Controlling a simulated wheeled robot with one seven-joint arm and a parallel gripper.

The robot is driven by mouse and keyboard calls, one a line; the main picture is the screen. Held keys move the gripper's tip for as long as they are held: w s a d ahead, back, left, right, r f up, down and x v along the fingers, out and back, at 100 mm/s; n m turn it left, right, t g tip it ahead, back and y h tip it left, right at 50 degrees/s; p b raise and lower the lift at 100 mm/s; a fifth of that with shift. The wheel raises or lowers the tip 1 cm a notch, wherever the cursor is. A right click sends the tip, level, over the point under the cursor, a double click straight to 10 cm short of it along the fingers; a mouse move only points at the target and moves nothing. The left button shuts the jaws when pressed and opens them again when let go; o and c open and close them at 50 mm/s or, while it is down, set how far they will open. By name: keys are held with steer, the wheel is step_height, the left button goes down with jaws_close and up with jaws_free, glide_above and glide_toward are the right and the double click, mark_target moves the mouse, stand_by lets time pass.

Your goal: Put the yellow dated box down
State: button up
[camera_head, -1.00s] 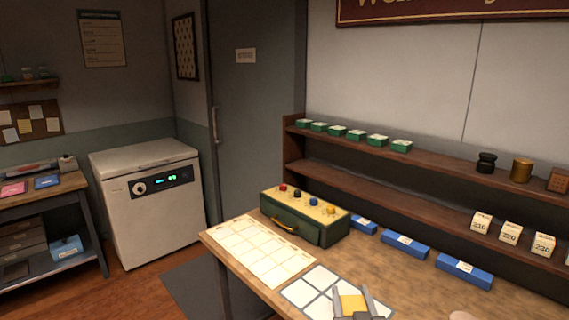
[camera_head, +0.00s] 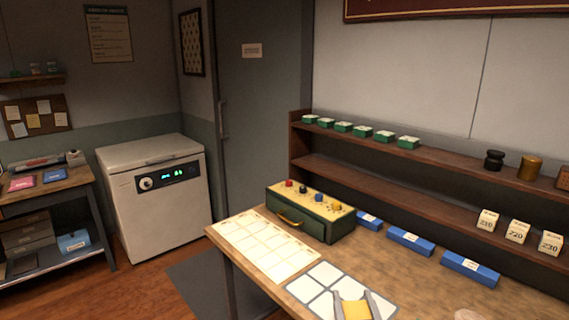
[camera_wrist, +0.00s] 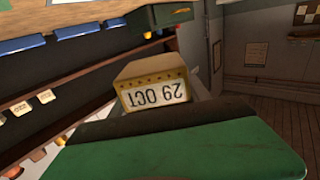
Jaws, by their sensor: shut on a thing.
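The yellow dated box (camera_head: 356,309) is between the fingers of my gripper (camera_head: 357,306) at the bottom of the head view. In the wrist view the yellow box (camera_wrist: 150,74) shows a white label reading "29 OCT", upside down. My gripper is shut on it. The box is over or near the white-celled mat (camera_head: 326,273) on the wooden counter (camera_head: 420,271). I cannot tell how high it is above the mat. The fingers hide part of the box.
A green box with coloured knobs (camera_head: 311,229) stands behind a cream grid sheet (camera_head: 266,247). Several blue boxes (camera_head: 410,240) line the counter's back, below a shelf (camera_head: 400,206) with numbered blocks (camera_head: 517,231). A white chest machine (camera_head: 158,205) stands on the floor at left.

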steer(key=s+d+r+m+g+h, duration=0.1)
steer(key=s+d+r+m+h, duration=0.15)
steer(key=d, duration=0.65)
steer(key=s+d+r+m+g+h, duration=0.15)
steer(key=d+h, duration=0.25)
steer(key=d, duration=0.6)
steer(key=s+d+r+m+g+h, duration=0.1)
steer(key=d+r+m+h, duration=0.15)
steer(key=d, duration=0.65)
steer(key=s+d+r+m+g+h, duration=0.2)
steer(key=s+d+r+m+h, duration=0.1)
steer(key=s+d, duration=0.5)
steer(key=shift+s+d+r+g+h, duration=0.25)
steer(key=shift+s+d+g+h, duration=0.15)
steer(key=shift+d+h, duration=0.45)
steer(key=w+d+f, duration=0.3)
steer(key=f, duration=0.1)
steer(key=w+d+f+p, duration=0.1)
steer(key=w+d+f, duration=0.1)
steer(key=d+f, duration=0.2)
steer(key=w+d+f+p, duration=0.1)
steer(key=w+d+f, duration=0.2)
steer(key=d+f, duration=0.1)
steer(key=shift+w+d+f, duration=0.1)
steer(key=shift+w, duration=0.25)
steer(key=shift+f+b, duration=0.5)
steer(key=shift+b, duration=0.05)
